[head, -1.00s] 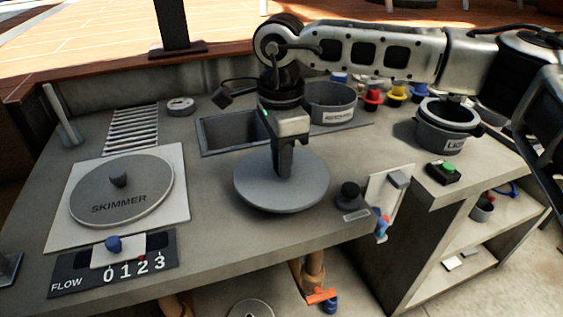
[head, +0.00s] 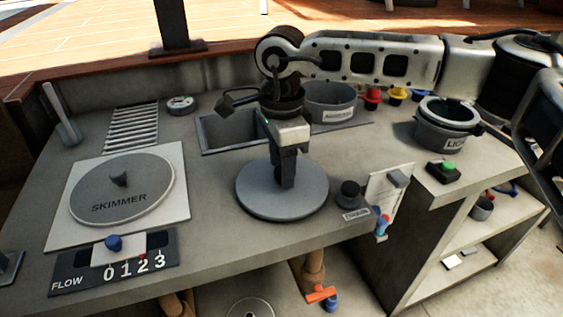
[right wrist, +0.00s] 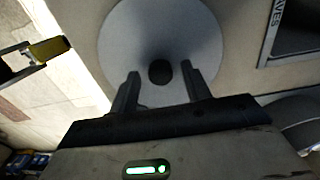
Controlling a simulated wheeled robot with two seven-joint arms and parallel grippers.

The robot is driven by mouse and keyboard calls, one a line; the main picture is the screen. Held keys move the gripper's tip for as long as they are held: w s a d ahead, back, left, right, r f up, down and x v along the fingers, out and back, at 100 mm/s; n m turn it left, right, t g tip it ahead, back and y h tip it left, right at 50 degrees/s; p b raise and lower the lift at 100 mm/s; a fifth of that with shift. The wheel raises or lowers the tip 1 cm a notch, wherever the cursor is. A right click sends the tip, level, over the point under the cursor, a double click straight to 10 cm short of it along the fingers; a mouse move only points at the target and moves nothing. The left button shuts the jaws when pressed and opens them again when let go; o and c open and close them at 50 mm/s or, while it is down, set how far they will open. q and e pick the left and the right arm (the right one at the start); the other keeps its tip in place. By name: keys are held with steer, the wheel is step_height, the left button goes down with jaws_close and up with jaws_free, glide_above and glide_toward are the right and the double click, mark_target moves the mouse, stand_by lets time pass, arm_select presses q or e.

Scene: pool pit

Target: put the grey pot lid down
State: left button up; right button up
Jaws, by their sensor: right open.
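The grey pot lid (head: 255,200) lies flat on the grey counter (head: 220,245), in front of the sunken bin and right of the skimmer cover. It is a round disc. In the right wrist view the lid (right wrist: 128,35) has a dark knob (right wrist: 159,72) at its middle. My right gripper (head: 287,180) is upright just over the lid. In the right wrist view its fingers (right wrist: 158,80) are apart, one on each side of the knob, with gaps between. In the head view the fingers hide the knob.
The skimmer cover (head: 122,188) and the flow panel (head: 115,265) are on the left. The sunken bin (head: 232,131) and a round grey pot (head: 330,99) are behind the lid. A black knob (head: 349,190) stands close to its right. Bare counter lies between the skimmer and the lid.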

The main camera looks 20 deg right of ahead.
step_height(320, 180, up, 12)
steer(key=shift+f, duration=0.15)
stand_by(0.5)
